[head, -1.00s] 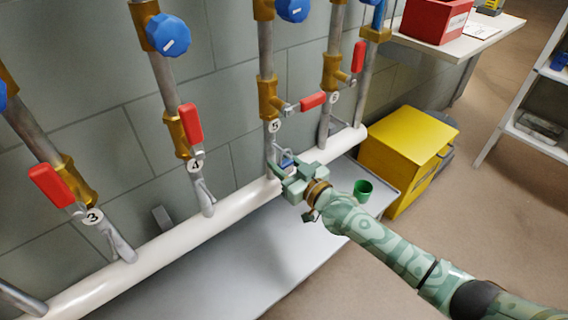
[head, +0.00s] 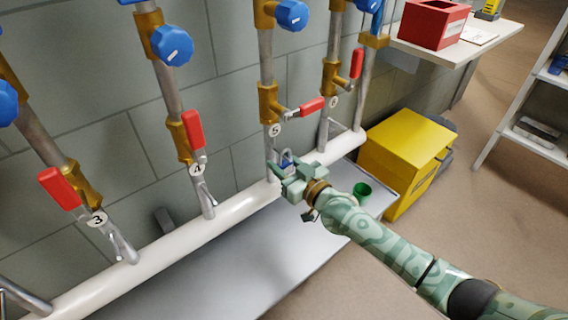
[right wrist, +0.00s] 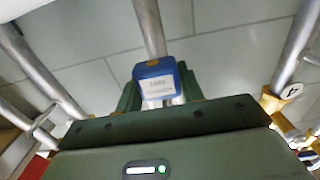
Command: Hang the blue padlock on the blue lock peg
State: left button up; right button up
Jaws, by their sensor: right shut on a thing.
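The blue padlock (right wrist: 157,80) with a white label is between the fingers of my right gripper in the right wrist view. In the head view the padlock (head: 286,163) shows small, with its grey shackle upward. My right gripper (head: 282,171) is shut on it, just above the white horizontal pipe and in front of the pipe below tag 5. I cannot make out the blue lock peg in either view. My left gripper is not in view.
Vertical pipes with red lever handles (head: 194,130) and blue knobs (head: 171,45) stand along the wall. The white pipe (head: 235,211) runs along their feet above a grey ledge (head: 245,265).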

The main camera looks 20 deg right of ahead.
aim_at(288, 166)
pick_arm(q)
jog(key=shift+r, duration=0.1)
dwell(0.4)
